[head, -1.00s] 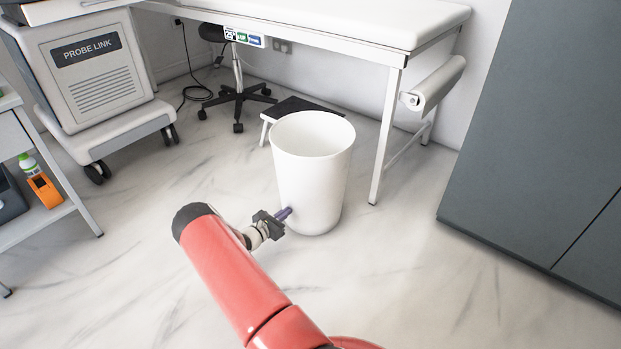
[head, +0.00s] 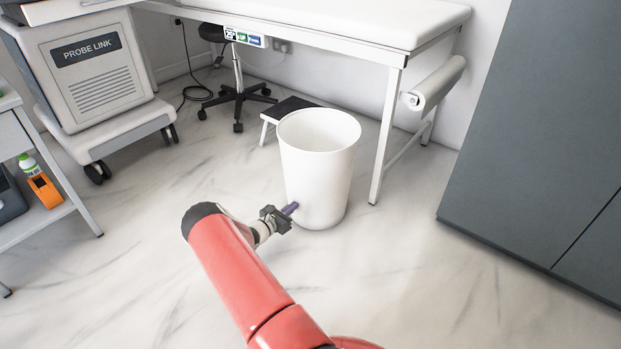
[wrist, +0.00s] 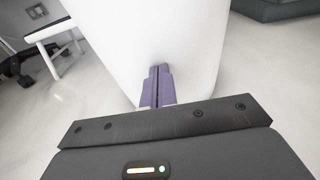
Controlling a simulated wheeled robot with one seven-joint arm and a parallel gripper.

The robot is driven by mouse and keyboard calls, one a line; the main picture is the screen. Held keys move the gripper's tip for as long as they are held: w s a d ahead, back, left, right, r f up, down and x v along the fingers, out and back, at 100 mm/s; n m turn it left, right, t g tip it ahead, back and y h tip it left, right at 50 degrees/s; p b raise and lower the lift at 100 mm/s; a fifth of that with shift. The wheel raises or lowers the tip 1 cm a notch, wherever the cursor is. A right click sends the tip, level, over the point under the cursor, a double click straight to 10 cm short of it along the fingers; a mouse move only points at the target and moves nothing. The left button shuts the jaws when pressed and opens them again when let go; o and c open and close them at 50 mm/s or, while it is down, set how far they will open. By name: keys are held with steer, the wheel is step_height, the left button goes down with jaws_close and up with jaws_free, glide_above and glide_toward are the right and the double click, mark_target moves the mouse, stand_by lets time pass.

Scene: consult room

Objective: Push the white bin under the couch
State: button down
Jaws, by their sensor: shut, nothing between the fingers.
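The white bin (head: 318,170) stands upright and empty on the floor, in front of the white couch (head: 370,18) and left of its near leg. My gripper (head: 293,207) is shut, with its purple fingertips at the lower left side of the bin, seemingly touching it. In the wrist view the closed fingers (wrist: 158,80) point at the bin wall (wrist: 150,35), which fills the upper middle. The bin's far side and the exact contact are hidden.
A dark-topped step stool (head: 288,108) stands behind the bin, under the couch. A wheeled stool (head: 238,95) is further back. The couch leg (head: 385,140) is close on the right. A grey cabinet (head: 540,140) stands right; a probe cart (head: 90,75) stands left.

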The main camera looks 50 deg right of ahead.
steer(key=shift+w+d, duration=0.25)
steer(key=shift+d, duration=3.15)
steer(key=shift+w+d, duration=0.2)
steer(key=shift+d, duration=3.25)
steer(key=shift+w+d, duration=0.25)
steer(key=shift+d, duration=3.15)
steer(key=a+p, duration=0.3)
steer(key=shift+s+r+p, duration=0.1)
steer(key=shift+r+p, duration=0.1)
steer(key=shift+p, duration=0.1)
steer(key=shift+a+p, duration=0.95)
steer(key=shift+a, duration=0.2)
steer(key=shift+s+a+f, duration=0.1)
steer(key=shift+a+f, duration=0.1)
steer(key=shift+a, duration=0.2)
